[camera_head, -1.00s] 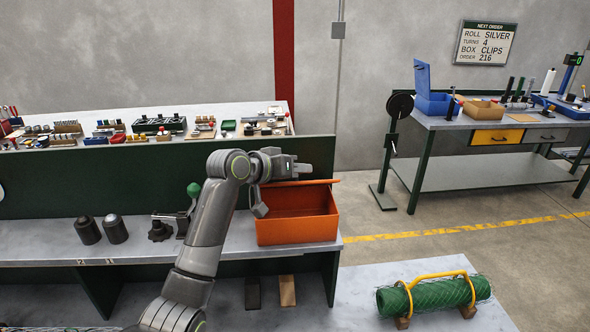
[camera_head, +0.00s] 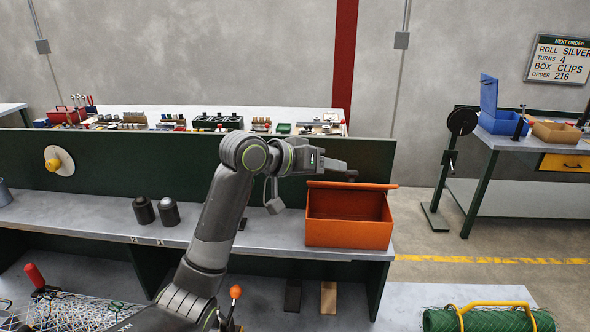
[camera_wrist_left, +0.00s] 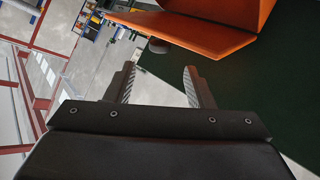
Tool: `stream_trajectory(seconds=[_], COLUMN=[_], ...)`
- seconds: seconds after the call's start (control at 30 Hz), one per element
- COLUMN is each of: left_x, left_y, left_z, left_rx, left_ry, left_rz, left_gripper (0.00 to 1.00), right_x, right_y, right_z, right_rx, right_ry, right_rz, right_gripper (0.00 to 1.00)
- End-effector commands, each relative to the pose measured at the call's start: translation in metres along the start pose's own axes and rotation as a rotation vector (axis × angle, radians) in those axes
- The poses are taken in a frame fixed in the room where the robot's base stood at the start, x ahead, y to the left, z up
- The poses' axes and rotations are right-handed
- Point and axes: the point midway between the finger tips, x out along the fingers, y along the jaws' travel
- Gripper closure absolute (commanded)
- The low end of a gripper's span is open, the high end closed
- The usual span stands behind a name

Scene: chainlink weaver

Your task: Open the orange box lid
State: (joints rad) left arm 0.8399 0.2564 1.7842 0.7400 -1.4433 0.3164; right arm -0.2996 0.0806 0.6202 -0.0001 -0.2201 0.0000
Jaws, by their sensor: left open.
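The orange box (camera_head: 349,234) stands on the grey bench shelf, its front facing me and its dark inside showing. Its orange lid (camera_head: 385,187) shows as a thin, nearly edge-on strip raised above the opening. A small dark knob (camera_head: 351,176) shows just above the lid; it also appears in the left wrist view (camera_wrist_left: 158,45) against the lid (camera_wrist_left: 190,32). My left gripper (camera_head: 342,167) is just above and behind the lid. In the left wrist view its fingers (camera_wrist_left: 158,72) are apart with nothing between them, near the knob but not around it. My right gripper is not in view.
A dark green panel (camera_head: 120,157) runs behind the shelf. Two dark cylinders (camera_head: 157,211) stand left on the shelf (camera_head: 275,240). A green mesh roll (camera_head: 490,320) with a yellow handle lies at front right. The second bench (camera_head: 520,200) is at far right.

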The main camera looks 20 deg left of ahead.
Motion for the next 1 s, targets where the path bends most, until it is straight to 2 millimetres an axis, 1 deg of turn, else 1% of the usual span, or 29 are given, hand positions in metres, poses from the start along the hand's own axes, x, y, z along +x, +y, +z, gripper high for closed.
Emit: stream_trajectory(seconds=[0.03,0.1,0.2,0.3,0.4,0.6,0.87,0.9,1.0], left_x=[-0.011,-0.027,-0.046,-0.061,-0.072,-0.082,-0.083,-0.083,-0.083], left_y=[-0.003,-0.003,-0.002,-0.002,-0.002,0.0,0.0,0.0,0.0], left_z=[0.001,0.002,0.001,0.0,0.0,0.0,-0.001,-0.001,0.0], left_rx=[0.005,0.007,0.004,0.004,0.002,0.0,-0.001,-0.001,-0.001], left_ry=[0.005,0.004,0.004,0.003,0.002,0.0,0.0,0.0,-0.001], left_rz=[-0.004,-0.005,-0.004,-0.003,-0.002,0.0,0.001,0.001,0.0], left_gripper=[0.51,0.51,0.51,0.51,0.51,0.51,0.51,0.54,0.67], right_x=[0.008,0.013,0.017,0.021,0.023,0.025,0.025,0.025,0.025], right_y=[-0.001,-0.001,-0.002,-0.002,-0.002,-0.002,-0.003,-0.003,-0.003], right_z=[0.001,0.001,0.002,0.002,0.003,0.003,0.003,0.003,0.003], right_rx=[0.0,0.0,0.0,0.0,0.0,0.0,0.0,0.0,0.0], right_ry=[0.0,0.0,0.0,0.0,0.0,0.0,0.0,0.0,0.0], right_rz=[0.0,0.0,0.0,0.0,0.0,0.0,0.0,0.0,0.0], right_gripper=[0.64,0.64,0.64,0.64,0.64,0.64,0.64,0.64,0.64])
